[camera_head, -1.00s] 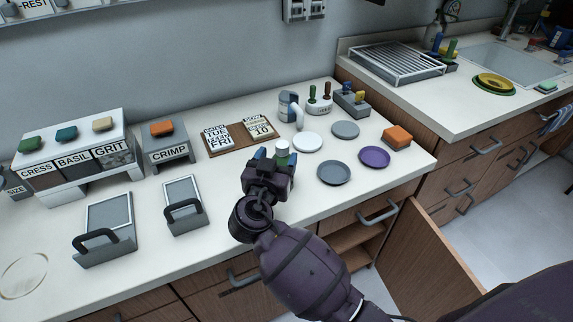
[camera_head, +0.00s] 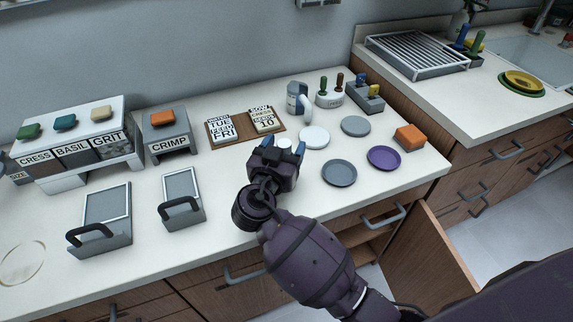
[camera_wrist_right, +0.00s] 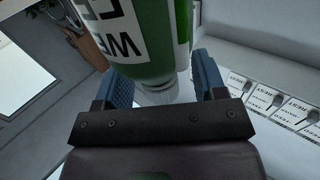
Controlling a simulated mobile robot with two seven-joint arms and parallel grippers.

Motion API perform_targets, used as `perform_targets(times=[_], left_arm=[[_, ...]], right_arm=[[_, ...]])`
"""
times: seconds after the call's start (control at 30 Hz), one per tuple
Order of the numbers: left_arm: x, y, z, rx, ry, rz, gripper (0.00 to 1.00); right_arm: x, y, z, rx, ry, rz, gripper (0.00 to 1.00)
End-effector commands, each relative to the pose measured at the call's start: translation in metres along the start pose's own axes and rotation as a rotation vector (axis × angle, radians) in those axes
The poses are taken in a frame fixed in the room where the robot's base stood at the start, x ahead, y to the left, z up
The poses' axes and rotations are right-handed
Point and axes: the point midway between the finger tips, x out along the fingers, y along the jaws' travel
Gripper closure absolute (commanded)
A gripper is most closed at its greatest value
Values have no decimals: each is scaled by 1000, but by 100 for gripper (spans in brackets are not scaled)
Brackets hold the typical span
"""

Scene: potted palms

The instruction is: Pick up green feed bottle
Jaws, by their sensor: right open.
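The green feed bottle (camera_wrist_right: 150,45) fills the top middle of the right wrist view, with a white label bearing large dark letters. Its pale, ribbed cap end (camera_wrist_right: 160,96) points toward my palm. My right gripper (camera_wrist_right: 163,75) is open, with one blue-padded finger on each side of the bottle; whether either pad touches it I cannot tell. In the head view my right gripper (camera_head: 280,152) is over the middle of the counter and hides most of the bottle, with only a white top (camera_head: 284,143) showing between the fingers. My left gripper is not in view.
Round plates, white (camera_head: 314,137), grey (camera_head: 339,173) and purple (camera_head: 384,158), lie right of the gripper. A grey-blue jug (camera_head: 298,98) stands behind. A calendar board (camera_head: 243,126) and the CRIMP stand (camera_head: 169,134) are to the left. A cabinet door (camera_head: 430,262) hangs open below.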

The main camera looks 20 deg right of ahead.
Motion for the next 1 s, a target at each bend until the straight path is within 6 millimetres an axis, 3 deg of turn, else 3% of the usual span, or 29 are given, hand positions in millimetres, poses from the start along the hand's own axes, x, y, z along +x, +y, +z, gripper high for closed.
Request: perform_targets(times=[0.17, 0.6, 1.0], left_arm=[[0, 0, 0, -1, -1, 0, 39], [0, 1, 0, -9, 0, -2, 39], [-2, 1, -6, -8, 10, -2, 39]], right_arm=[[0, 0, 0, 0, 0, 0, 36], [0, 0, 0, 0, 0, 0, 100], [3, 0, -6, 2, 1, 0, 100]])
